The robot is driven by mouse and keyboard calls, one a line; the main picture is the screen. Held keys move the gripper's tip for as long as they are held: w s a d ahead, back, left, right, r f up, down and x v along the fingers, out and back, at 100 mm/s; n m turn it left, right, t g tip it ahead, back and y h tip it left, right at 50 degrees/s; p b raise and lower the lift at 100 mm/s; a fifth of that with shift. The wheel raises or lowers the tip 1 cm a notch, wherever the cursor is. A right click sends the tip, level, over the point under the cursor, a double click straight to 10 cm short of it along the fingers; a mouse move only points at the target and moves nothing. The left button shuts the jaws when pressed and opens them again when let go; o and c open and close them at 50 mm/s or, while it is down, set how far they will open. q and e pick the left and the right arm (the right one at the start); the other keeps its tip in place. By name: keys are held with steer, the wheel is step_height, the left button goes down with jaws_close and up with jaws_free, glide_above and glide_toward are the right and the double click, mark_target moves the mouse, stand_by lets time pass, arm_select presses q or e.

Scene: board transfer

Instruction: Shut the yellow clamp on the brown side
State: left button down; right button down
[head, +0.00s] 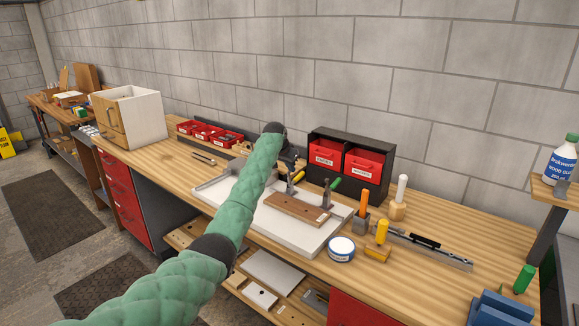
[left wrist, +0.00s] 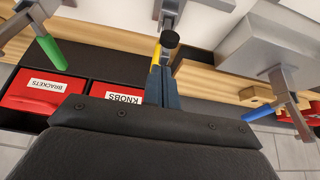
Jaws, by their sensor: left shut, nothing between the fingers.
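The yellow clamp's yellow handle (head: 290,188) shows in the head view at the back edge of the white tray (head: 325,236), behind a brown board (head: 297,209). In the left wrist view, the yellow handle (left wrist: 155,58) is partly hidden behind my gripper's fingers, beside a black rubber tip (left wrist: 170,39). My left gripper (left wrist: 163,72) is shut and empty, close to that handle; I cannot tell whether they touch. In the head view my left forearm hides part of the tray. A green-handled clamp (head: 330,190) stands to the right. My right gripper is not in view.
A black rack with red bins (head: 326,154) stands just behind the clamps. A blue-handled clamp (left wrist: 262,112) is at the right of the wrist view. A white tin (head: 341,248) and several handled tools stand right of the tray.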

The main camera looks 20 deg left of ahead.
arm_select(q)
steer(key=shift+s+a, duration=0.15)
steer(key=shift+s, duration=0.25)
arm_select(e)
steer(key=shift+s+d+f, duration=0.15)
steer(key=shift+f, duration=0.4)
arm_select(q)
steer(key=shift+s+f, duration=0.1)
